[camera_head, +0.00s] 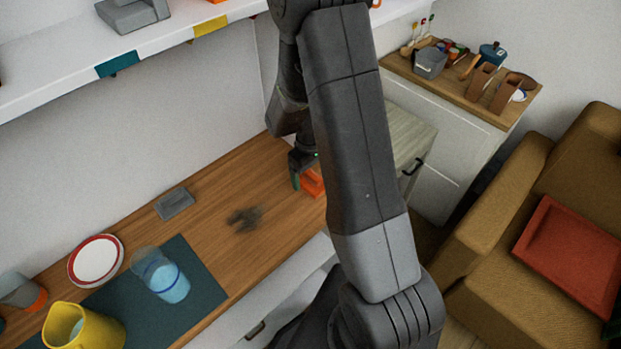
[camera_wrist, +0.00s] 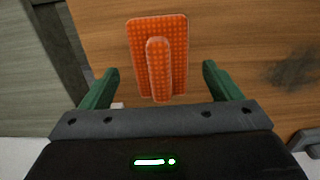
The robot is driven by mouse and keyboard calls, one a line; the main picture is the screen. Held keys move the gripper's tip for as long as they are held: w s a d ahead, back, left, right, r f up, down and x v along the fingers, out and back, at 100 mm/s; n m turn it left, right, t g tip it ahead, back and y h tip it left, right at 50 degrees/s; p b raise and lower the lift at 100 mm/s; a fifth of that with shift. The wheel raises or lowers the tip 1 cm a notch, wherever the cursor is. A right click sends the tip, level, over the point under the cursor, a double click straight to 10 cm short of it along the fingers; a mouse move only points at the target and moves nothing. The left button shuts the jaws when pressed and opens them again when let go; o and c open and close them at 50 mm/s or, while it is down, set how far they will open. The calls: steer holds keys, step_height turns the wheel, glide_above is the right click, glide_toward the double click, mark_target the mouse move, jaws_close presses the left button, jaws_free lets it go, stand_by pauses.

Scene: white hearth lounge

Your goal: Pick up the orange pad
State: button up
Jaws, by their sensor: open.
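The orange pad (camera_wrist: 175,32) lies on the wooden counter, with a raised grip bar along its middle. In the wrist view it sits between and just ahead of my open gripper's green fingers (camera_wrist: 157,88). The bar's near end points toward the gripper body. In the head view the orange pad (camera_head: 312,183) is partly hidden behind my arm. My gripper (camera_head: 297,178) is close beside it there, and only one finger shows clearly. The fingers hold nothing.
A grey block (camera_head: 175,204) and a dark smudge (camera_head: 245,218) are on the counter to the left. Further left are a red-rimmed plate (camera_head: 96,260), a blue-banded glass (camera_head: 162,276) and a yellow pitcher (camera_head: 84,328). A white shelf (camera_head: 60,80) overhangs the counter.

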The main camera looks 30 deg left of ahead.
mark_target(311, 173)
steer(key=shift+s+d+f, duration=0.1)
steer(key=shift+f, duration=0.85)
steer(key=c, duration=1.1)
steer(key=shift+r, duration=0.1)
step_height(311, 173, up, 10)
steer(key=shift+f+b, duration=0.1)
steer(key=shift+b, duration=0.4)
